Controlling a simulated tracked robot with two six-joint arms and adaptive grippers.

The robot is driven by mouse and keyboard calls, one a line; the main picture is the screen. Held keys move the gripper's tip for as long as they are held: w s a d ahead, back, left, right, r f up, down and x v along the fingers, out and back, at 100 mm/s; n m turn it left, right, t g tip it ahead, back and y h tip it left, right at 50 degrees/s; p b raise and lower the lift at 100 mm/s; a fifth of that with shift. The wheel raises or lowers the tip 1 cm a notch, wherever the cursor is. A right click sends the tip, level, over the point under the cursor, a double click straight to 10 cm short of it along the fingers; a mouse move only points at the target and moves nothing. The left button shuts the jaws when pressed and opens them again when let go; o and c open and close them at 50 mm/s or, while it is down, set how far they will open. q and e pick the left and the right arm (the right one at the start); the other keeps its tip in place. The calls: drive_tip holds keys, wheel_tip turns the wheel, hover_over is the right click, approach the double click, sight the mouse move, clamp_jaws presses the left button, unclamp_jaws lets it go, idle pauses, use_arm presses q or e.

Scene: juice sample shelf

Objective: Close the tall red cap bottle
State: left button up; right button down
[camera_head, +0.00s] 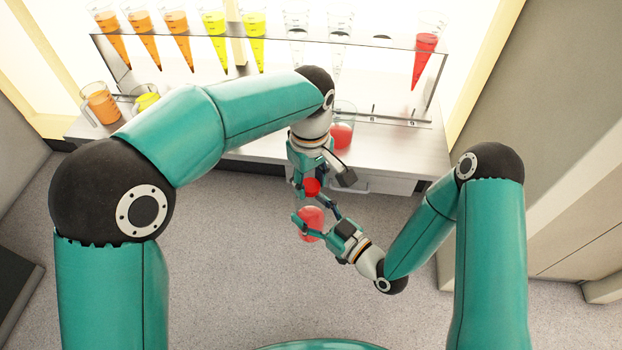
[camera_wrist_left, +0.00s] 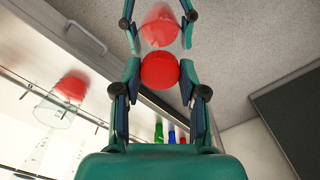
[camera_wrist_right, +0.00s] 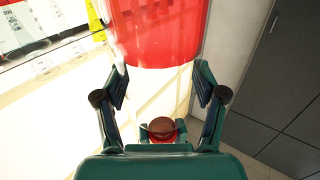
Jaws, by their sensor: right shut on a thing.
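The bottle (camera_head: 311,224) is clear with red liquid inside, held in the air in front of the shelf. My right gripper (camera_head: 317,212) is shut on it; in the right wrist view its red body (camera_wrist_right: 157,35) fills the top between the fingers. A red cap (camera_wrist_left: 160,70) sits between the fingertips of my left gripper (camera_wrist_left: 160,72), which touch it on both sides. In the head view the cap (camera_head: 312,187) is just above the bottle, close to its top end. Whether the cap touches the bottle mouth cannot be told.
The shelf counter (camera_head: 408,150) stands behind, with a rack of several conical vessels. A beaker with red content (camera_head: 342,135) stands on the counter near my left wrist. An orange jug (camera_head: 101,103) stands at the left. The floor below the grippers is clear.

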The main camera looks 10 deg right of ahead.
use_arm(q)
clamp_jaws()
drive_tip(key=m, duration=0.9)
drive_tip(key=shift+m, duration=0.3)
drive_tip(key=m, duration=1.1)
drive_tip(key=shift+m, duration=0.4)
drive_tip(key=o, duration=0.7)
unclamp_jaws()
drive_tip(key=shift+r, duration=2.2)
